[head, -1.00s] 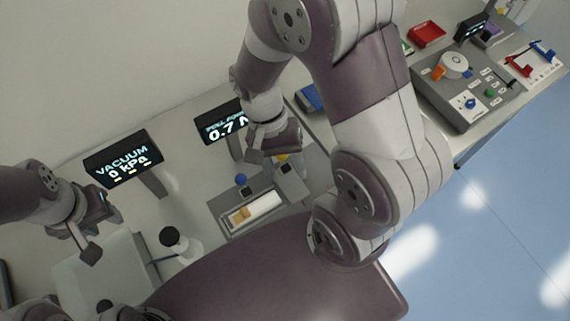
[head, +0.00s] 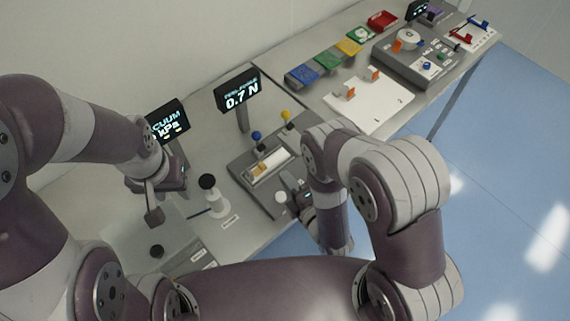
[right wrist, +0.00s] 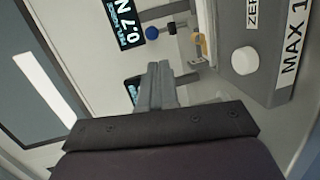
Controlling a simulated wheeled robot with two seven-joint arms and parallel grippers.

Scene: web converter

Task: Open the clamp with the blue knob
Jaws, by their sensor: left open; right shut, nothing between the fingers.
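The blue knob (head: 256,136) stands on a short lever at the back left of a grey fixture (head: 240,170). In the fixture, a pale tray (head: 283,158) holds a small orange-yellow block (head: 259,168). My right gripper (head: 291,182) is at the fixture's front right side, partly hidden by its arm. Its fingers (right wrist: 156,72) are shut together and empty, apart from the knob. My left gripper (head: 165,202) is open and empty, left of the fixture.
A yellow knob (head: 286,115) stands right of the blue one. A white button (right wrist: 245,60) sits by the ZERO label. A force display (head: 238,92) rises behind the fixture. A black-capped post (head: 208,183) stands between my left gripper and the fixture.

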